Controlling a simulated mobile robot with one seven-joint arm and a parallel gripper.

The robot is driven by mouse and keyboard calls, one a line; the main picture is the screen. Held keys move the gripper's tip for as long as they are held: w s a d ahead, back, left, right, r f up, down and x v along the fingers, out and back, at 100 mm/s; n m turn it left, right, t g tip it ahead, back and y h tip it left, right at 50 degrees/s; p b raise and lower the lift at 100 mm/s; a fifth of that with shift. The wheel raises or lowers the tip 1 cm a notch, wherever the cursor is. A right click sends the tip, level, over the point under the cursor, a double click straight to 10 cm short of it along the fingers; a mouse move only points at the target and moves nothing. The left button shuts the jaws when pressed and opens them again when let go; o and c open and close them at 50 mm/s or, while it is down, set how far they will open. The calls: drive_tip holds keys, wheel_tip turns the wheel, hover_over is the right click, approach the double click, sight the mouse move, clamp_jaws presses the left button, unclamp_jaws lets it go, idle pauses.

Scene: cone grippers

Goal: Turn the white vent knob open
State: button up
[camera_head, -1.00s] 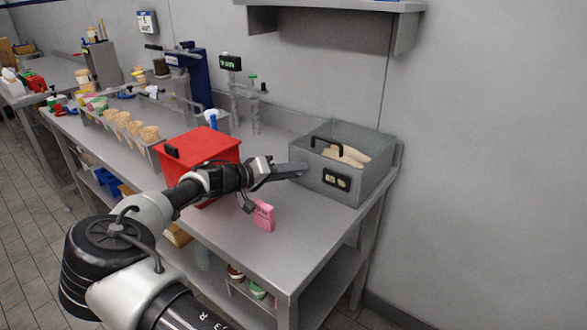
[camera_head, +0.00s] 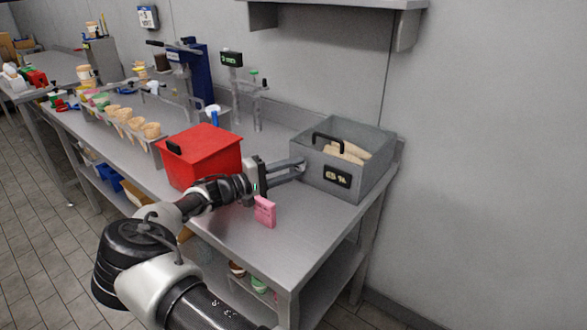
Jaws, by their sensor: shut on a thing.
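A grey box (camera_head: 371,178) with a clear top, a black handle (camera_head: 327,142) and cones inside stands at the right end of the steel counter. Its front has a black panel (camera_head: 338,176) with two pale marks. My gripper (camera_head: 299,166) reaches from the left to the box's left side, its fingertips at the wall. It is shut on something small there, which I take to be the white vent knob. The fingers hide the knob, so its angle cannot be told.
A red box (camera_head: 200,158) stands on the counter just behind my wrist. A pink packet (camera_head: 265,211) stands below my gripper. The steel counter (camera_head: 300,225) is clear in front of the grey box. A shelf (camera_head: 340,4) hangs above.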

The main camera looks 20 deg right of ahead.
idle(0.5)
drive_tip(key=o, duration=1)
drive_tip(key=shift+o, duration=0.2)
drive_tip(key=s+a, duration=0.1)
drive_tip(key=a, duration=0.4)
drive_tip(key=s+a, duration=0.1)
drive_tip(key=a, duration=0.5)
drive_tip(key=s+a+p, duration=0.1)
drive_tip(key=a, duration=0.5)
drive_tip(key=shift+s+a, duration=0.1)
drive_tip(key=shift+s, duration=0.1)
drive_tip(key=shift+f, duration=0.1)
